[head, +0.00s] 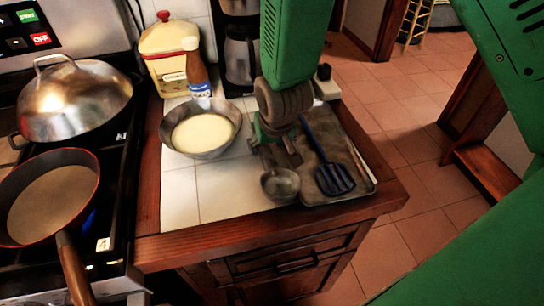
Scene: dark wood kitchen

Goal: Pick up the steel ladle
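The steel ladle's round bowl (281,184) shows near the front of the tiled counter, at the left edge of a dark grey tray (325,192). Its handle runs up toward my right gripper (277,140) and is largely hidden by it. My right gripper points down over the handle, close to it. I cannot tell whether its fingers are open or closed on the handle. My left gripper is not in view.
A dark blue slotted spatula (333,178) lies on the tray, right of the ladle. A metal bowl of pale yellow contents (201,131) stands left. A bottle (196,68), a yellow canister (168,50) and a coffee maker (240,55) stand behind. The stove with a pan (52,200) is at left.

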